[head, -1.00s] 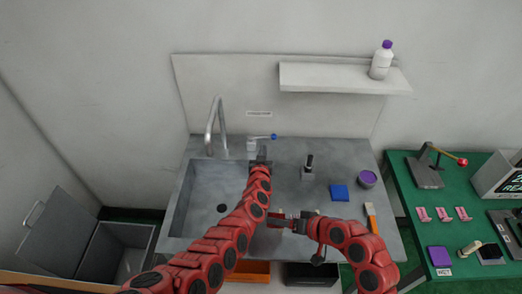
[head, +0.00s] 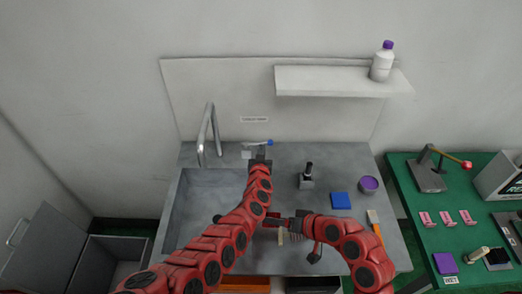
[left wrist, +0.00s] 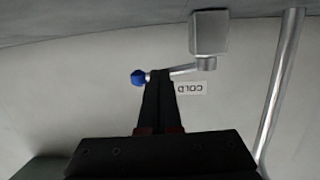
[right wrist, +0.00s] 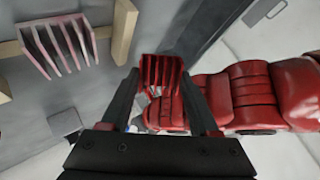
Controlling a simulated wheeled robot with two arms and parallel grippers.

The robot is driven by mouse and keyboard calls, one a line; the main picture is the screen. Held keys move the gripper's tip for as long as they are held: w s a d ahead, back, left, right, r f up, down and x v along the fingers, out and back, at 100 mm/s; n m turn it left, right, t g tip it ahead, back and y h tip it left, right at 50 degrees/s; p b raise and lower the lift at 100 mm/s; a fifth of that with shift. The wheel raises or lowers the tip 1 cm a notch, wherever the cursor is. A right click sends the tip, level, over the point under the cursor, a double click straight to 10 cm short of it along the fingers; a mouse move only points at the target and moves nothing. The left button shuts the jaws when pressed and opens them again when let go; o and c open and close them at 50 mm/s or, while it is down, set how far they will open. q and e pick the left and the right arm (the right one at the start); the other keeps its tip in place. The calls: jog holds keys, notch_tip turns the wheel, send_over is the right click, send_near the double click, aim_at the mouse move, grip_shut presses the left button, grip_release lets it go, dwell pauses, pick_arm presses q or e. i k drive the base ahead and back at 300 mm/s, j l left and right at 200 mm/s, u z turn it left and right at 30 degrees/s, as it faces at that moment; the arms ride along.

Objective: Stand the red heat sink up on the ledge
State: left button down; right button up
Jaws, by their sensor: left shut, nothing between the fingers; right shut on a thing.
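The red heat sink (right wrist: 160,72), with several fins, is between the fingertips of my right gripper (right wrist: 160,88) in the right wrist view. My right gripper (head: 280,221) is shut on it over the counter's front part; the heat sink is hard to make out in the head view. My left gripper (head: 260,157) is shut and empty by the tap lever (head: 258,143). In the left wrist view its fingertips (left wrist: 160,76) are close to the blue lever end (left wrist: 138,77); contact is unclear. A pale wall ledge (head: 335,84) is at the back.
A pinkish finned piece (right wrist: 60,45) sits between wooden blocks below my right gripper. A white bottle (head: 382,64) stands on the ledge's right end. A sink basin (head: 205,195), spout (head: 208,132), blue block (head: 340,200) and purple-topped jar (head: 368,185) are around.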

aim_at(299, 80)
jog(key=k+l, duration=0.4)
jog(key=k, duration=0.2)
jog(key=k+l, duration=0.15)
jog(key=l, duration=0.2)
